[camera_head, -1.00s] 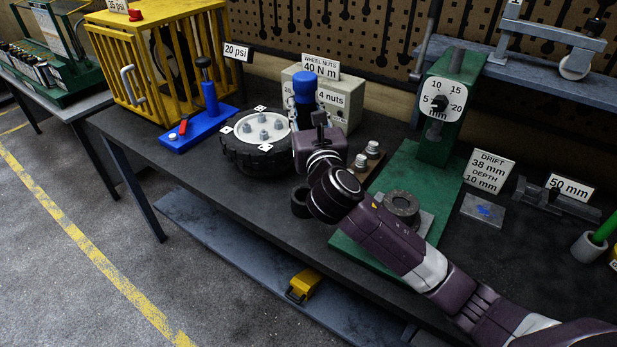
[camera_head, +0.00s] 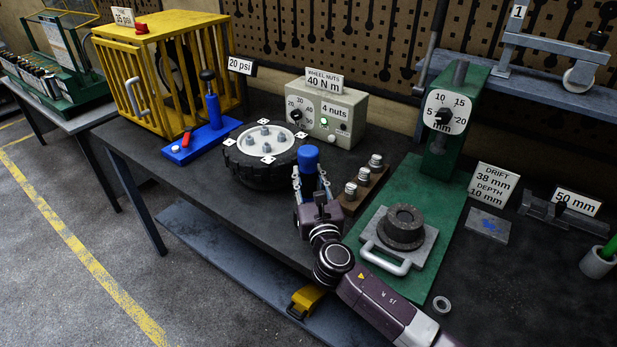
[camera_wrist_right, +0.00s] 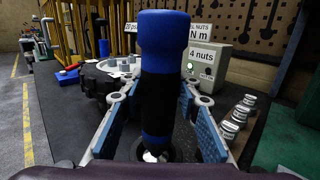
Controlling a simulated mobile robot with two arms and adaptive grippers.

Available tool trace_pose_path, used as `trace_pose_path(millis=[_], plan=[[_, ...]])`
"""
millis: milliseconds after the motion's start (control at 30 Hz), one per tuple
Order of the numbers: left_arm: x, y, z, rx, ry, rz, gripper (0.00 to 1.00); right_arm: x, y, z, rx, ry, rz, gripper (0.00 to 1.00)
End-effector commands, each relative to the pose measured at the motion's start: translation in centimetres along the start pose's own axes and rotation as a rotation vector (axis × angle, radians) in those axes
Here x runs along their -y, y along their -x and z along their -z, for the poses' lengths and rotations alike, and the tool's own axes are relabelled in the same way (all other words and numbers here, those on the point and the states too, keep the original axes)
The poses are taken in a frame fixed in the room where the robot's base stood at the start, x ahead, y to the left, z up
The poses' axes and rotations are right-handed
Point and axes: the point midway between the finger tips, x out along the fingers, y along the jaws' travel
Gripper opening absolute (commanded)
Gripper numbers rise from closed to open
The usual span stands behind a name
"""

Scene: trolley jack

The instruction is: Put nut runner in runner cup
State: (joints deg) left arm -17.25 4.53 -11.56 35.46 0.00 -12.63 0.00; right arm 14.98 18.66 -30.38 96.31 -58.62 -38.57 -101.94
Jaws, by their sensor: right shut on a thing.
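The nut runner (camera_head: 309,158) is blue and black. My right gripper (camera_head: 311,186) is shut on it and holds it upright over the bench, in front of the wheel. In the right wrist view the runner (camera_wrist_right: 163,88) stands between the two blue-padded fingers (camera_wrist_right: 160,115). A dark round rim, seemingly the runner cup (camera_wrist_right: 172,154), shows around its silvery lower end. I cannot tell how deep the end sits in it. In the head view my gripper hides the cup. My left gripper is out of view.
The wheel (camera_head: 247,170) with studs lies behind left. The wheel-nuts box (camera_head: 338,108) shows a green light. A wooden block with nuts (camera_head: 364,187) stands close to the right. The green press (camera_head: 424,185) and its handled plate (camera_head: 392,258) lie further right.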

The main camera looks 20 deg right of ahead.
Motion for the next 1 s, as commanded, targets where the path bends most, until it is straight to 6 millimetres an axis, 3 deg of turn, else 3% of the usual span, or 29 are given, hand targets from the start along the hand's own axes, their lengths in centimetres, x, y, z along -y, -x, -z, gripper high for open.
trace_pose_path(millis=[367, 400, 533, 867, 1000], plan=[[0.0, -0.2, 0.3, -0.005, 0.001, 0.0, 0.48, 0.0, -0.1, 0.0, 0.007, 0.001, 0.0, 0.0], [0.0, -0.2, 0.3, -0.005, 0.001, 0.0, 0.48, 0.0, 0.0, 0.3, 0.001, 0.002, 0.001, 0.32], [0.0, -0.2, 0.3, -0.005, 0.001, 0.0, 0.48, 0.0, 0.0, 0.3, 0.001, 0.001, 0.001, 0.47], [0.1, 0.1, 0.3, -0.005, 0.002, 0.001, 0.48, 0.0, 0.0, 0.0, 0.001, 0.001, 0.001, 0.48], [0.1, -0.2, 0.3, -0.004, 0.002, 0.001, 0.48, 0.0, 1.3, 0.2, -0.001, 0.0, -0.001, 0.48]])
